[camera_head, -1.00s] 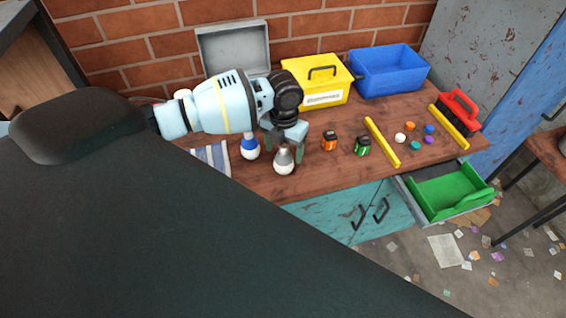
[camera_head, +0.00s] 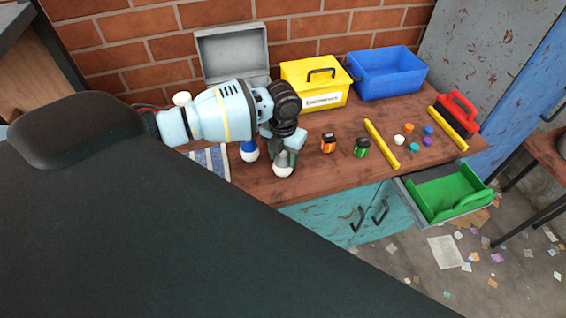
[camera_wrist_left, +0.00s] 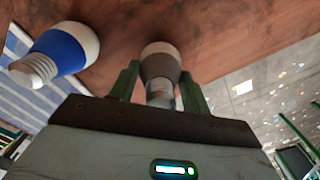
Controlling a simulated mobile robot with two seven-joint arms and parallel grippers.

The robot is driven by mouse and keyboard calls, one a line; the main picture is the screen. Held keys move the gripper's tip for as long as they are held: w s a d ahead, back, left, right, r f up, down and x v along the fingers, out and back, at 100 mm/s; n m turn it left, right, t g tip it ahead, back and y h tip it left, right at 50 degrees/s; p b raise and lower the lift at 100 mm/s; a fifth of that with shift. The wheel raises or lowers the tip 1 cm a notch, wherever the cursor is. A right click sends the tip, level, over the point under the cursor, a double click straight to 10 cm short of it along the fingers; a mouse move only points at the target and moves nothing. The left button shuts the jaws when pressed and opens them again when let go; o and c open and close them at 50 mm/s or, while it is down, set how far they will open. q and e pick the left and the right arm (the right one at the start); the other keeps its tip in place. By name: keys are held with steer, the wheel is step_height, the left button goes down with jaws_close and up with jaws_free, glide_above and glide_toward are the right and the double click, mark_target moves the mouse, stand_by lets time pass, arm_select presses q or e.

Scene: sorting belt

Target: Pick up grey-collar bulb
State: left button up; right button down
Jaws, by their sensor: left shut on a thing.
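The grey-collar bulb (camera_head: 282,169) stands near the front edge of the wooden table, white glass down and grey collar up. It also shows in the left wrist view (camera_wrist_left: 160,65) between the two green fingers. My left gripper (camera_head: 281,157) has come down over it from above and is shut on its collar. A blue-collar bulb (camera_head: 249,150) stands close by on the left, and it also shows in the left wrist view (camera_wrist_left: 62,52), apart from the fingers. My right gripper is not in view.
Orange (camera_head: 328,143) and green (camera_head: 362,147) batteries stand right of the bulbs. Yellow bars (camera_head: 381,143) flank several small coloured caps. A yellow box (camera_head: 316,84), blue bin (camera_head: 389,73) and grey case (camera_head: 232,53) stand at the back. A green drawer tray (camera_head: 449,191) sticks out in front.

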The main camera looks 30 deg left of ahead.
arm_select(q)
steer(key=shift+r, duration=0.2)
steer(key=shift+r, duration=0.7)
steer(key=shift+s+d+r, duration=0.1)
steer(key=shift+d+r, duration=0.05)
steer(key=shift+r, duration=0.35)
steer(key=shift+s+d+r, duration=0.1)
steer(key=shift+d+r, duration=0.05)
steer(key=shift+r, duration=0.3)
steer(key=s+d+r, duration=0.1)
steer(key=s+d, duration=0.5)
steer(key=d, duration=0.7)
steer(key=shift+s+d+r+b, duration=0.2)
steer(key=shift+d+b, duration=0.15)
steer(key=shift+d, duration=0.05)
